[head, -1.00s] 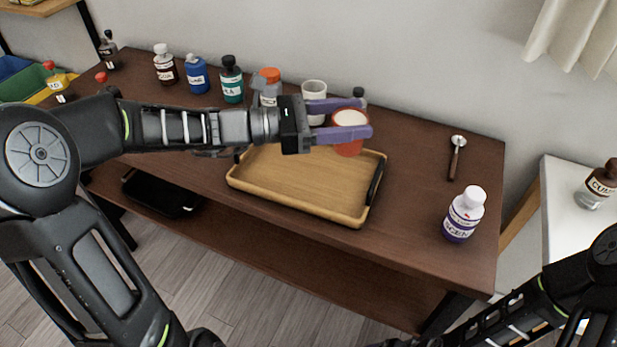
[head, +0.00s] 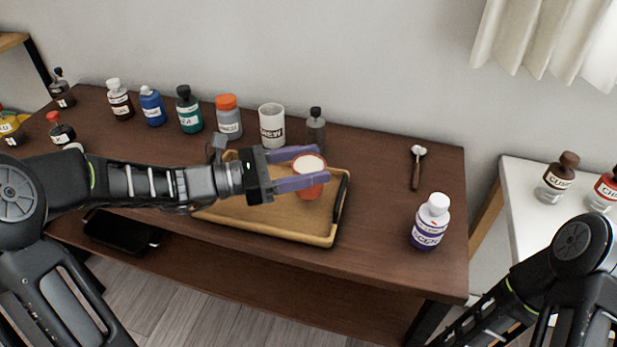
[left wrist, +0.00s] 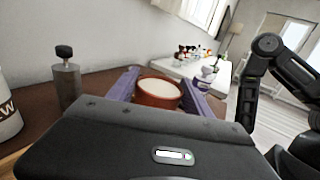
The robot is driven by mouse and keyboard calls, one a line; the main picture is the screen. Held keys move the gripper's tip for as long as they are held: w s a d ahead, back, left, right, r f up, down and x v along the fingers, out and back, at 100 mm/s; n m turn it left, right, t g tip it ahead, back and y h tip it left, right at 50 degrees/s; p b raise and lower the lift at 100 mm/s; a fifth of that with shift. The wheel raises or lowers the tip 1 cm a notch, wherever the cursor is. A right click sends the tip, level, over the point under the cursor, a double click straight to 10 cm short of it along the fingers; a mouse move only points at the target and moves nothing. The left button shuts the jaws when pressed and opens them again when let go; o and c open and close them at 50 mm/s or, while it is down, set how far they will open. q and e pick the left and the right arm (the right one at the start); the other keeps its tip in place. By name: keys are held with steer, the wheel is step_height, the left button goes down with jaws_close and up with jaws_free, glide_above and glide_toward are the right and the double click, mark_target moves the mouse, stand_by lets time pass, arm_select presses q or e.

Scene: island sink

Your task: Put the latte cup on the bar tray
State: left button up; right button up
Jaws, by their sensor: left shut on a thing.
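The latte cup (head: 311,190) is orange-red with a pale, creamy top. My left gripper (head: 310,168) is shut on it, one purple finger on each side. In the left wrist view the cup (left wrist: 158,94) stands upright between the fingers. The bar tray (head: 270,221) is light wood with a raised rim and a dark handle on its right. In the head view the cup is over the right part of the tray; I cannot tell whether it touches the tray floor. My right arm shows at the lower right, but its gripper is out of view.
Behind the tray stand a white mug (head: 271,125), a grey bottle (head: 315,130), an orange-capped bottle (head: 228,118) and a teal bottle (head: 188,110). A spoon (head: 416,168) and a purple-labelled white bottle (head: 430,222) are on the right. The table between tray and spoon is clear.

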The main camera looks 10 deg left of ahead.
arm_select(q)
steer(key=shift+f, duration=1.8)
steer(key=shift+b, duration=0.3)
steer(key=shift+f, duration=0.15)
steer(key=o, duration=1.6)
steer(key=shift+o, duration=0.2)
